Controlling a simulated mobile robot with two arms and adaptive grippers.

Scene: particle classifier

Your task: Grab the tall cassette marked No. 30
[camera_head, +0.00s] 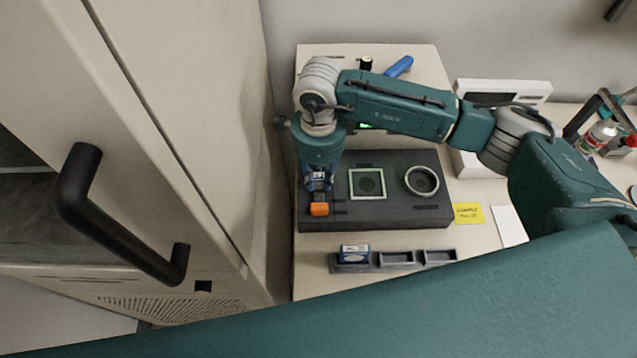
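My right gripper (319,190) points down over the left end of a dark grey block (400,212). A small orange piece (319,209) shows right at its fingertips; I cannot tell whether it is gripped. A blue and white part with a small label shows just above the orange piece; its marking is too small to read. A blue cassette with a white label (355,253) stands in the left compartment of a grey rack (397,268), apart from the gripper. I cannot read a No. 30 on either. My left gripper is not in view.
The block also bears a square frame (367,183) and a round ring (437,180). The rack's other two compartments are empty. A yellow note (468,213) and white card (509,226) lie to the right. A tall cabinet with a black handle (150,243) stands at left.

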